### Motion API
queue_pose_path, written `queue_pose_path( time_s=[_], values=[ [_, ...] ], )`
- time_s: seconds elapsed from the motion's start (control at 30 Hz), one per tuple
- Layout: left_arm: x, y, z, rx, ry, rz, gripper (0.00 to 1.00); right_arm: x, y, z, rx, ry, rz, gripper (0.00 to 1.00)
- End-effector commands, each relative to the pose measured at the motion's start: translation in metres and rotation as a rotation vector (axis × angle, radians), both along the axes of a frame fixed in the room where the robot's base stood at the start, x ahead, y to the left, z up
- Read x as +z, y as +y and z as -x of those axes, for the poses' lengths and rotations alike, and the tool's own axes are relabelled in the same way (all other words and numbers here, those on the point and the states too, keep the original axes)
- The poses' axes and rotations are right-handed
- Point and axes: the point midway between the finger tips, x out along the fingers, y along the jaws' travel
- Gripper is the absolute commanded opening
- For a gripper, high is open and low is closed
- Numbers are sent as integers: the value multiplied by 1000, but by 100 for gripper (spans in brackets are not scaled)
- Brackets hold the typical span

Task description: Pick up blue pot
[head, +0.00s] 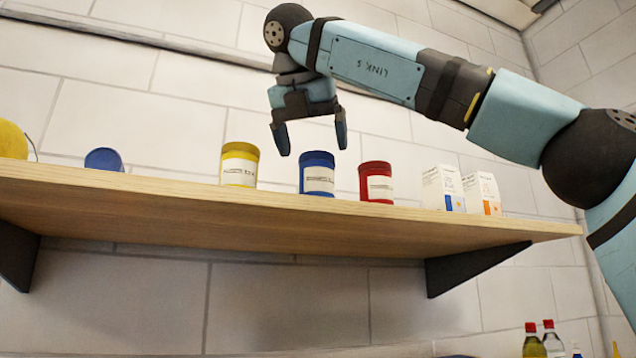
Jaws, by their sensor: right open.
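The blue pot (317,174) stands upright on a wooden shelf (300,207), with a white label on its front. My right gripper (312,147) is above it, pointing down, with its two fingers spread apart and nothing between them. The fingertips look just above the pot's top, one towards each side; from this low angle I cannot tell the exact depth. My left gripper is not in view.
A yellow pot (239,164) stands left of the blue pot and a red pot (376,181) close to its right. Two white boxes (443,188) stand further right. A dark blue round object (104,160) and a yellow object (12,140) are at the left. Bottles (534,343) are below.

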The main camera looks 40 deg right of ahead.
Motion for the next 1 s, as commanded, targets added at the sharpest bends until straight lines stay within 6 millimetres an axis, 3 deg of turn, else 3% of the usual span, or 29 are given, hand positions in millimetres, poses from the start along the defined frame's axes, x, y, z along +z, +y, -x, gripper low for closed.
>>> queue_pose_path(
  time_s=[0.37,0.63,0.67,0.9,1.0],
  values=[
    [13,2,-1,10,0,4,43,-35,-27,-18,0,3,-1,89],
    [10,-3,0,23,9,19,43,-38,-28,-19,-1,0,1,89],
    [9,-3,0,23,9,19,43,-38,-28,-19,-1,0,1,87],
    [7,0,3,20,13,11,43,-38,-28,-19,-1,1,0,33],
    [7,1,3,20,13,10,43,-38,-28,-19,-1,1,0,33]
  ],
)
